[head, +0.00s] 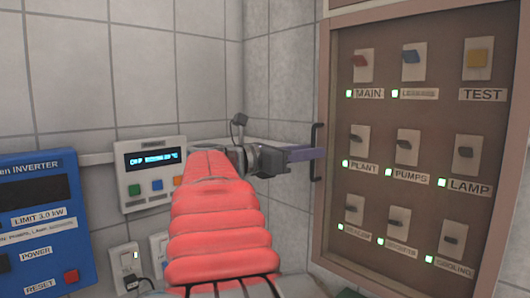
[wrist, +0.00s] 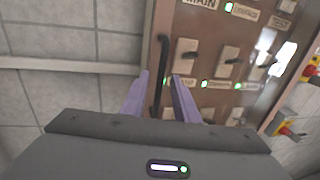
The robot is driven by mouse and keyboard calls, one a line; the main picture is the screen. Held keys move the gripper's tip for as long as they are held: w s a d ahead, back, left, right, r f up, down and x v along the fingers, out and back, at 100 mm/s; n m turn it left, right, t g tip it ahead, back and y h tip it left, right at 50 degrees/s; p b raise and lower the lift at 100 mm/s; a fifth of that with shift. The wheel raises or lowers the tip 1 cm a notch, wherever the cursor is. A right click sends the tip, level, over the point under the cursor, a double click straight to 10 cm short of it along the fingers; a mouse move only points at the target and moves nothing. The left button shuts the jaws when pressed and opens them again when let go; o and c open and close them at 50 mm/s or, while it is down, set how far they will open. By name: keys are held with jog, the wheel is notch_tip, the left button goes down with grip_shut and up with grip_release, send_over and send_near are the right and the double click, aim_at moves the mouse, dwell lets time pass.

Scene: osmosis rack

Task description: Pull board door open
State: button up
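The board door (head: 326,95) is a brownish-pink frame around a panel of switches at the right of the head view. It looks closed. Its black vertical bar handle (head: 316,136) is on the left edge. The handle also shows in the wrist view (wrist: 162,60). My gripper (head: 318,153) is at the handle's middle, with its purple fingers pointing right. In the wrist view my gripper (wrist: 160,88) has its fingers apart, one on each side of the handle's lower part. Gaps show between handle and fingers. I cannot tell whether either finger touches it.
The panel holds several labelled switches (head: 411,57) with green lights. A white control box (head: 152,172) and a blue inverter (head: 45,222) are on the tiled wall to the left. A pale rail (head: 97,158) runs along the wall. Red-and-yellow knobs (wrist: 288,128) show at the wrist view's right.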

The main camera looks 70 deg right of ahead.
jog(key=shift+c, duration=0.5)
grip_shut()
